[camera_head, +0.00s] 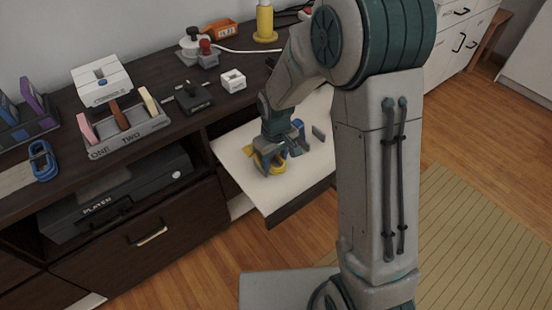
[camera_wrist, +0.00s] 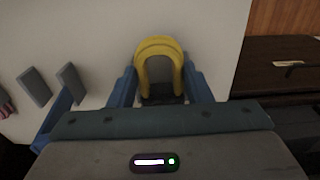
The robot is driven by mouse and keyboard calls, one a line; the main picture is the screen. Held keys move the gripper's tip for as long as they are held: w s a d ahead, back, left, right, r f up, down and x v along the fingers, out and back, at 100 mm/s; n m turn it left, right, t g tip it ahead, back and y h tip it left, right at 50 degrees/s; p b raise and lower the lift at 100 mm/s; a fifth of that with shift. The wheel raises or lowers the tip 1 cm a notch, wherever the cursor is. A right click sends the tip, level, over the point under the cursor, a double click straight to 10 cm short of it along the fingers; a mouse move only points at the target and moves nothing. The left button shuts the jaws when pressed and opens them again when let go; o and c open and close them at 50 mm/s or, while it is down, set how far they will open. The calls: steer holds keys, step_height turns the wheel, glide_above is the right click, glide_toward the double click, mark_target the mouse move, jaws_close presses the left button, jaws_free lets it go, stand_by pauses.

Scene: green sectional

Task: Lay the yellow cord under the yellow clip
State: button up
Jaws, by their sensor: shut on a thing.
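The yellow cord (camera_wrist: 158,46) looks like a looped coil and stands out as an arch between my fingers in the wrist view. In the head view the yellow cord (camera_head: 276,168) shows at the white pull-out surface (camera_head: 255,188), partly hidden by my gripper (camera_head: 271,154). My gripper (camera_wrist: 160,86) is shut on it, low over or at that surface; I cannot tell whether the cord touches it. I cannot make out a yellow clip for certain in either view.
Grey upright tabs (camera_wrist: 34,87) stand on the white surface left of my gripper in the wrist view. A blue coil (camera_head: 42,160), a slotted tray (camera_head: 128,137) and a small white box (camera_head: 233,80) sit on the dark cabinet top. A yellow bottle (camera_head: 265,24) stands at the back.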

mark_target(278, 165)
steer(key=shift+s+d+f, duration=0.15)
steer(key=shift+s+f, duration=0.35)
steer(key=shift+f, duration=0.05)
steer(key=shift+s+d+f, duration=0.15)
steer(key=shift+s+f, duration=0.3)
steer(key=shift+f, duration=0.05)
steer(key=o, duration=1.1)
steer(key=shift+f, duration=0.15)
steer(key=shift+c, duration=0.2)
steer(key=shift+r, duration=0.2)
steer(key=shift+g, duration=0.4)
steer(key=w+r+p, duration=0.2)
steer(key=w+r, duration=0.2)
steer(key=s+r+t+p, duration=0.1)
steer(key=s+r+p, duration=0.1)
steer(key=r, duration=0.9)
steer(key=shift+s+r, duration=0.4)
steer(key=shift+s, duration=0.3)
steer(key=shift+a, duration=0.1)
